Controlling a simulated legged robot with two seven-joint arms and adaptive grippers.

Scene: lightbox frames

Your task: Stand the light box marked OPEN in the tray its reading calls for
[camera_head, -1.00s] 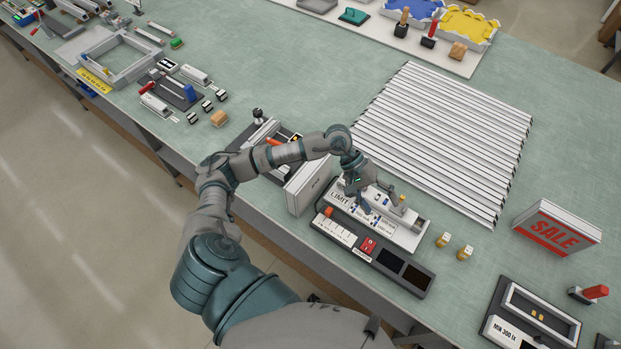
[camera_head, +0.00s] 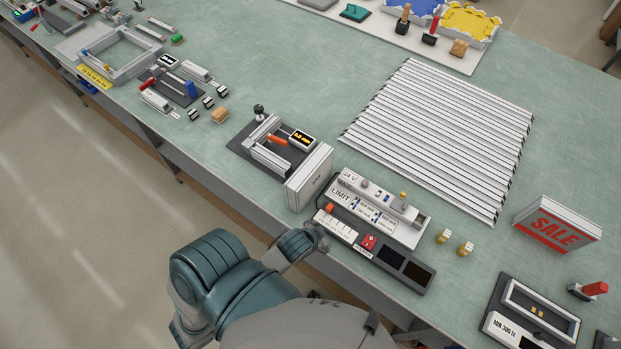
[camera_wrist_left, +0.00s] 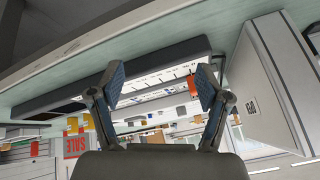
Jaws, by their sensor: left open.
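A white light box (camera_head: 311,178) stands upright left of the LIMIT unit; its lit face is turned away and I cannot read OPEN on it. It also fills the right of the left wrist view (camera_wrist_left: 268,85). A red-and-white SALE box (camera_head: 556,228) stands at the right. A dark tray marked MIN 300 lx (camera_head: 530,318) lies at the lower right. The LIMIT unit (camera_head: 385,208) has a dark panel (camera_head: 375,250) with two dark screens in front. My left gripper (camera_wrist_left: 160,82) is open and empty, near the panel at the table's front edge. My right gripper is not in view.
A slatted white mat (camera_head: 440,140) lies behind the LIMIT unit. A clamp fixture (camera_head: 272,142) with an orange handle and small display stands left of the white box. Two brass pieces (camera_head: 454,243) and a red-handled tool (camera_head: 588,290) stand at the right.

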